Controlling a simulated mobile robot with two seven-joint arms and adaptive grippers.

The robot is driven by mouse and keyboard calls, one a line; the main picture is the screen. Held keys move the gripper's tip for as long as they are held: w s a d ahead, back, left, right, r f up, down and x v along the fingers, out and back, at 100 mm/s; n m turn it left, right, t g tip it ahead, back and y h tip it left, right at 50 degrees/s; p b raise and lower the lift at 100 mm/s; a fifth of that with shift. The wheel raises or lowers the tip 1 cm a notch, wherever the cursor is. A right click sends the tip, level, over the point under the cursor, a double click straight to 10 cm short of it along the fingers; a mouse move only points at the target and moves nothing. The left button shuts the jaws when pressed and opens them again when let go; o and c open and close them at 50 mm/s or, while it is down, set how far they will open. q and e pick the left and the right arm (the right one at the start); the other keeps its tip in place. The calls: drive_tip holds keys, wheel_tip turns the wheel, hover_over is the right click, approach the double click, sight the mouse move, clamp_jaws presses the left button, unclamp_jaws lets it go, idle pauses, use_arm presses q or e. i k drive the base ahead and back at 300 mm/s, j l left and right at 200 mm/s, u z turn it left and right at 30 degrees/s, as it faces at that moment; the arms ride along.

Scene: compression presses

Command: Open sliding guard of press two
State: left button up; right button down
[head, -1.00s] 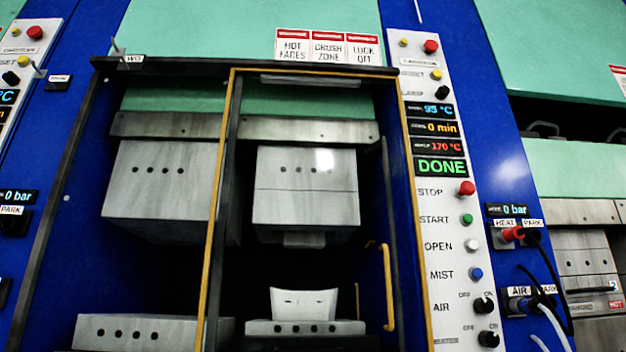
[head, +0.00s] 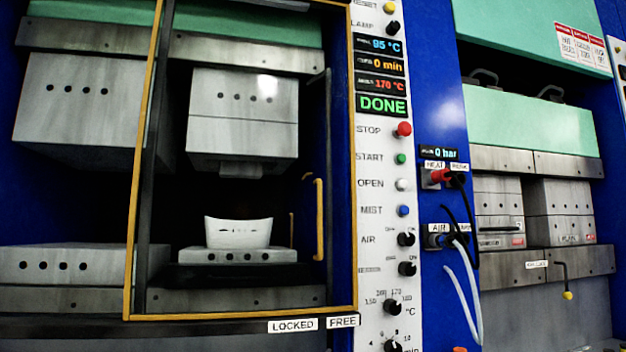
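The sliding guard (head: 131,230) is a yellow-edged frame with a clear pane in the head view. It stands in front of the right part of a press opening, and the left part is uncovered. Its yellow vertical handle (head: 319,218) is near the right edge. Through the pane I see an upper metal block (head: 243,130) raised above a lower block (head: 225,257) with a white curved piece (head: 238,232) on it. A LOCKED label (head: 292,325) and a FREE label (head: 343,321) sit below the guard. Neither gripper is in view.
A control panel (head: 378,170) right of the guard reads 95 °C, 0 min and DONE, with buttons and knobs. Farther right, cables and hoses (head: 466,290) hang from a blue post. Another press (head: 545,210) stands beyond, with a yellow-tipped lever (head: 567,282).

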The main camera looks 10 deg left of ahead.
sight(127, 316)
drive_tip(key=i+j+z, duration=0.25)
drive_tip(key=i+z, duration=0.15)
drive_tip(key=i, duration=0.15)
drive_tip(key=k+l+z, duration=0.3)
drive_tip(key=i+j+u, duration=0.3)
